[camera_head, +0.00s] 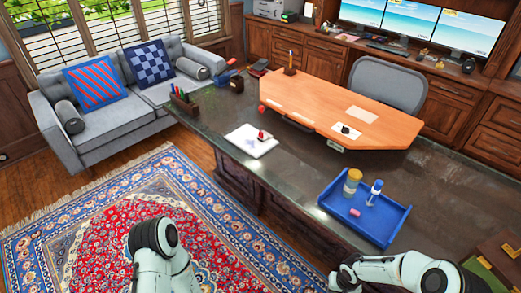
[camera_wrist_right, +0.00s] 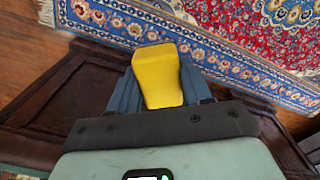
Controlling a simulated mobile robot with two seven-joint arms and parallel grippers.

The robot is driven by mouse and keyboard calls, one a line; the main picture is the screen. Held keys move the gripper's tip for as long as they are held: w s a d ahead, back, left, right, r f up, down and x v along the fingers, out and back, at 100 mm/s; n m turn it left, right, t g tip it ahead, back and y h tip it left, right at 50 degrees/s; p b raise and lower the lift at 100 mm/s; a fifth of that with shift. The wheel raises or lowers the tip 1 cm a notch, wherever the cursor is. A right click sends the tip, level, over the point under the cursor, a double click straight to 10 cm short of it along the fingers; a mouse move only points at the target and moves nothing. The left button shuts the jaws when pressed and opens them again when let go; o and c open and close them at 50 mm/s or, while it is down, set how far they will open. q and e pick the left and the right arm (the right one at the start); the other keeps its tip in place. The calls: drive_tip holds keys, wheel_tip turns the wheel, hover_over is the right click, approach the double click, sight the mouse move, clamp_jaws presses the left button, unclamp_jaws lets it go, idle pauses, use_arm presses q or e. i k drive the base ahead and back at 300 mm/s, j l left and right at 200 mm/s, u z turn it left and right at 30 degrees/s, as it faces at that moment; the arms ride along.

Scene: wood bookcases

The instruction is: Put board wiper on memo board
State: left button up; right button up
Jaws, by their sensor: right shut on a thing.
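My right gripper (camera_wrist_right: 157,80) shows in the right wrist view, its blue fingers shut on a yellow block, which looks like the board wiper (camera_wrist_right: 158,75). It is held over the floor and rug side of the desk. In the head view my right arm comes in at the lower right; its gripper and the wiper cannot be made out there. A flat white board (camera_head: 243,137), which looks like the memo board, lies on the dark desk, with a small red-and-white thing on it. My left arm shows at the bottom, but its gripper is out of view.
A blue tray (camera_head: 333,203) with a yellow-lidded jar, a white-and-blue bottle and a pink block stands on the dark desk (camera_head: 305,172). A raised wooden desktop (camera_head: 330,93) is behind. A pen holder (camera_head: 184,101) stands at the far left. Desk around the board is mostly clear.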

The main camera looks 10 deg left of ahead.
sight(254, 148)
drive_tip(key=i+j, duration=0.15)
drive_tip(key=j, duration=0.2)
drive_tip(key=i+j, duration=0.15)
drive_tip(key=j, duration=0.25)
drive_tip(key=i+j, duration=0.2)
drive_tip(key=j, duration=0.15)
drive_tip(key=i+j, duration=0.15)
drive_tip(key=j, duration=0.2)
drive_tip(key=i+j, duration=0.15)
drive_tip(key=j, duration=0.2)
